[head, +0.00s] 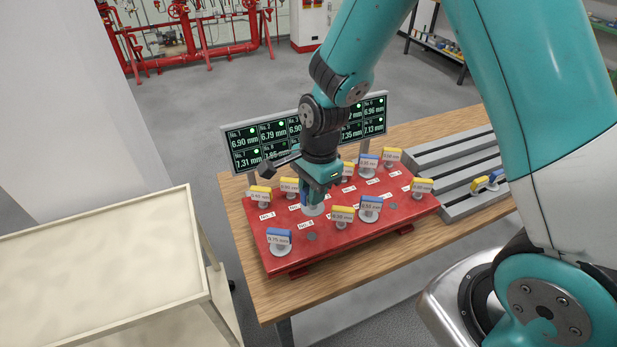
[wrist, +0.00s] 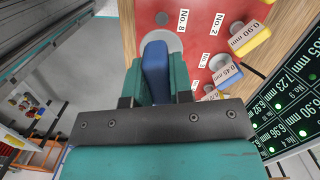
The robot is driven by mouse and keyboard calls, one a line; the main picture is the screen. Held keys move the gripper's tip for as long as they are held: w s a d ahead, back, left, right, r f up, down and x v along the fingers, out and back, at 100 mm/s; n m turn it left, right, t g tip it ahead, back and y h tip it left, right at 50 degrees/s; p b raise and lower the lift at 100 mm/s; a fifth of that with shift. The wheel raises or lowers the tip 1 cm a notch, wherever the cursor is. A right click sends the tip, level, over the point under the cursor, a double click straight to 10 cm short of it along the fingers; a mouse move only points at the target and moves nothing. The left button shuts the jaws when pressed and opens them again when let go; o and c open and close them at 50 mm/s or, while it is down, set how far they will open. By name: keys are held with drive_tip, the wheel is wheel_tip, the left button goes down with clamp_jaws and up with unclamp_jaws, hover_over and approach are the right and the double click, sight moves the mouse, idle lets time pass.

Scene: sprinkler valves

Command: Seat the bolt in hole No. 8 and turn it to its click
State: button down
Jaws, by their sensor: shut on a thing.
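My gripper (head: 314,198) is shut on a bolt with a blue handle (wrist: 155,65) and points down over the red plate (head: 285,262). The bolt's round grey flange (head: 314,210) shows below the jaws, and again in the wrist view (wrist: 172,41). I cannot tell whether the flange touches the plate or hangs just above it. In the wrist view the label No. 8 (wrist: 184,20) lies beyond the held bolt, with a small dark open hole (wrist: 162,18) beside it. The bolt's shank is hidden.
Several bolts with yellow or blue tagged handles stand in the plate, including a blue one (head: 279,240) at front left and a yellow one (head: 343,217) near my gripper. A display (head: 250,148) stands behind. A grey slotted rack (head: 455,165) is at right, holding a loose bolt (head: 487,182).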

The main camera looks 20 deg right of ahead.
sight(312, 213)
drive_tip(key=shift+a, duration=0.15)
wheel_tip(312, 213, down, 7)
drive_tip(key=b, duration=0.4)
drive_tip(key=shift+b, duration=0.3)
drive_tip(key=shift+n, duration=1.7)
drive_tip(key=shift+p, duration=0.45)
drive_tip(key=shift+f+b, duration=1.3)
drive_tip(key=shift+f, duration=0.5)
drive_tip(key=shift+r+m, duration=0.1)
drive_tip(key=shift+m, duration=0.3)
drive_tip(key=m, duration=0.4)
drive_tip(key=shift+m+p, duration=0.3)
drive_tip(key=shift+p, duration=0.1)
drive_tip(key=shift+m, duration=0.7)
